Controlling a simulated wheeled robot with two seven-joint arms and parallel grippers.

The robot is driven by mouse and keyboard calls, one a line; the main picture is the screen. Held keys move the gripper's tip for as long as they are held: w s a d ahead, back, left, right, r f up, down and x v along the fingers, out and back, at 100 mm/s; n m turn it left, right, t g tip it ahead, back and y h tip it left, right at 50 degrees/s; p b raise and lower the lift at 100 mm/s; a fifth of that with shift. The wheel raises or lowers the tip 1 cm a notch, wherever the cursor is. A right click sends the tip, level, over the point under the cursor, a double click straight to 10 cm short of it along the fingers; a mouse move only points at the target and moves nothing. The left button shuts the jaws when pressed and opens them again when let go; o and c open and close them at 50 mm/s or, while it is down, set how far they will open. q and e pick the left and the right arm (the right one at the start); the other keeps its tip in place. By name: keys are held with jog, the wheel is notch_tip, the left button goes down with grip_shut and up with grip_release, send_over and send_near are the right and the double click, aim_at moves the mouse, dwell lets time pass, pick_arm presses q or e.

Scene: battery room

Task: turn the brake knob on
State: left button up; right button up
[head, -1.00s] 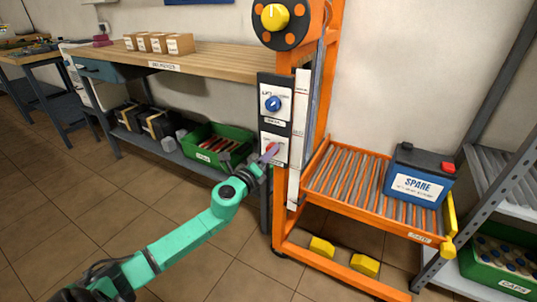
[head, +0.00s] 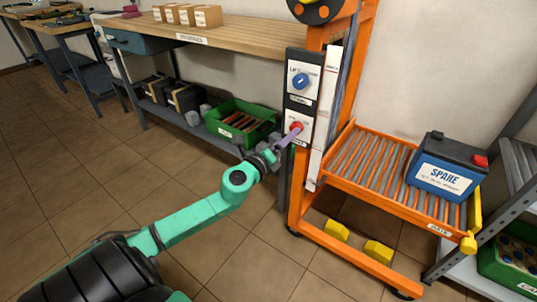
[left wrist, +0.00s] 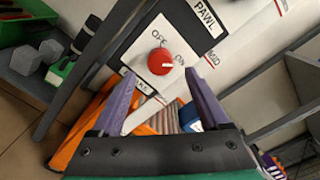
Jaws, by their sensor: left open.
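The brake knob (left wrist: 160,62) is red and round, on a white plate with OFF above it and ON at its right. Its white mark points right, towards ON. In the head view the red knob (head: 296,127) sits low on the dark panel (head: 288,101), below a blue knob (head: 301,81). My left gripper (left wrist: 161,77) is open, its purple fingers spread on either side of the knob in the wrist picture. In the head view the left gripper (head: 291,135) is right at the knob and partly overlaps it. Contact cannot be told. My right gripper is not in view.
The panel is on an orange lift frame (head: 309,195) with a roller tray (head: 367,168) holding a SPARE battery (head: 445,172). A wooden bench (head: 240,35) stands behind, with a green bin (head: 240,122) below. Floor at left is clear.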

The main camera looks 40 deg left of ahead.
pick_arm(q)
jog(key=s+b, duration=0.1)
jog(key=s, duration=0.9)
jog(key=shift+s, duration=0.3)
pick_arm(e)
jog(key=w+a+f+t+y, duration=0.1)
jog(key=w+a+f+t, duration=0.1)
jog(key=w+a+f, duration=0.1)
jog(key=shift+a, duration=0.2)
